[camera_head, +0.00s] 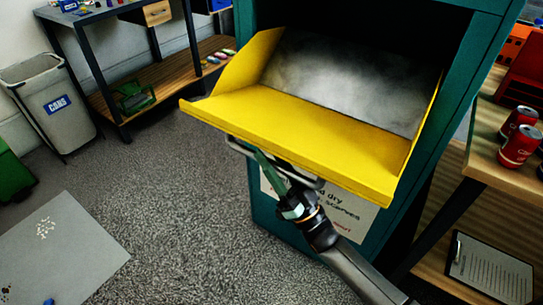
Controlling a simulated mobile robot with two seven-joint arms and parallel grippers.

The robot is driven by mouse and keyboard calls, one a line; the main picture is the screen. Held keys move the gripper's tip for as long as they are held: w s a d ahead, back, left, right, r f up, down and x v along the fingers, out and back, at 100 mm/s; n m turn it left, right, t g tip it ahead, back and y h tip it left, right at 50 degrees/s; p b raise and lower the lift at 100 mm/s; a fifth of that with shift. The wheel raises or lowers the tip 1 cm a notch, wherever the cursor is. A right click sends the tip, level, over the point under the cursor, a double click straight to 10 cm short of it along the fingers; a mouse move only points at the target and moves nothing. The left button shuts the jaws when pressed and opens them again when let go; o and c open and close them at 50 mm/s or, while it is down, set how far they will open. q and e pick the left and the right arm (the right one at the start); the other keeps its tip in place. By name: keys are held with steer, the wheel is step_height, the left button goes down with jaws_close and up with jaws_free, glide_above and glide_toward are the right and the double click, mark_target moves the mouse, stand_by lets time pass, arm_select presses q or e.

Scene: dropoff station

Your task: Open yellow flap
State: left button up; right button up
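The yellow flap (300,140) is on the front of a teal drop-off box (462,75). It is tilted out and down, so the grey inner panel and dark opening behind it show. My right gripper (265,160) is at the underside of the flap's front, by a metal handle bar (245,150). Its fingertips are partly hidden, and I cannot tell whether they are closed on the bar. My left gripper is not in view.
A grey cans bin (50,125) and a workbench (150,80) stand at the left. At the right, red cans (519,147) stand on a wooden shelf unit, with a clipboard (490,268) below.

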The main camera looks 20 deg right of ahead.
steer(key=shift+w+d+r, duration=0.1)
steer(key=shift+d, duration=0.05)
steer(key=b+v, duration=0.1)
steer(key=v, duration=1.1)
steer(key=shift+s+f+b, duration=0.2)
steer(key=shift+s+b, duration=0.1)
steer(key=shift+b, duration=0.05)
steer(key=shift+d+f, duration=0.1)
